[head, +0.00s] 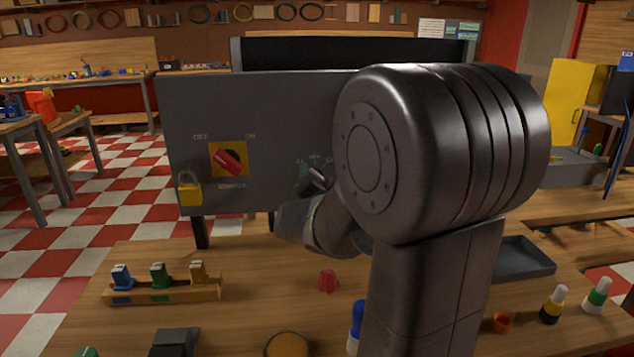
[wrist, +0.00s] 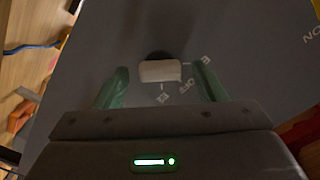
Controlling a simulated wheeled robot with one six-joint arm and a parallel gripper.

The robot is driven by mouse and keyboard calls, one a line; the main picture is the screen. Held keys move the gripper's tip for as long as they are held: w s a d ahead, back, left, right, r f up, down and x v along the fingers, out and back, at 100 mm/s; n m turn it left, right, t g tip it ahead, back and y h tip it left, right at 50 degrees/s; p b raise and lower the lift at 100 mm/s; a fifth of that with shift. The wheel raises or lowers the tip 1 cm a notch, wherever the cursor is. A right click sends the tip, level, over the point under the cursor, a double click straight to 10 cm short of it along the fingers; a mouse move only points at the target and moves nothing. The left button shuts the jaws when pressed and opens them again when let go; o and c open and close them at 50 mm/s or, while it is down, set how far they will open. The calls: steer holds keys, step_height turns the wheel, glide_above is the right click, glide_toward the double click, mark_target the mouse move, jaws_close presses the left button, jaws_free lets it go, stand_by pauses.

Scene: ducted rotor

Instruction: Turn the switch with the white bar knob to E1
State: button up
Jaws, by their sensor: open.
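The white bar knob (wrist: 160,71) shows in the wrist view on the grey panel, its long side lying across the picture. My gripper (wrist: 160,78) is open, with one green finger on each side of the knob and a gap visible at both sides. Which label the knob points at I cannot tell. In the head view my gripper (head: 312,181) is at the panel's lower middle, partly hidden by my arm, and the white knob cannot be made out.
The grey panel (head: 270,105) also carries a red switch (head: 229,160) on a yellow plate and a yellow padlock (head: 189,190). On the bench in front are a wooden rack (head: 165,292), a red knob-like piece (head: 327,281) and several small items. A dark tray (head: 520,257) is at right.

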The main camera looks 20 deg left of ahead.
steer(key=v, duration=1.3)
steer(key=shift+s, duration=0.4)
steer(key=shift+w+d, duration=0.1)
steer(key=shift+w, duration=0.05)
steer(key=x, duration=1.3)
steer(key=shift+w, duration=0.25)
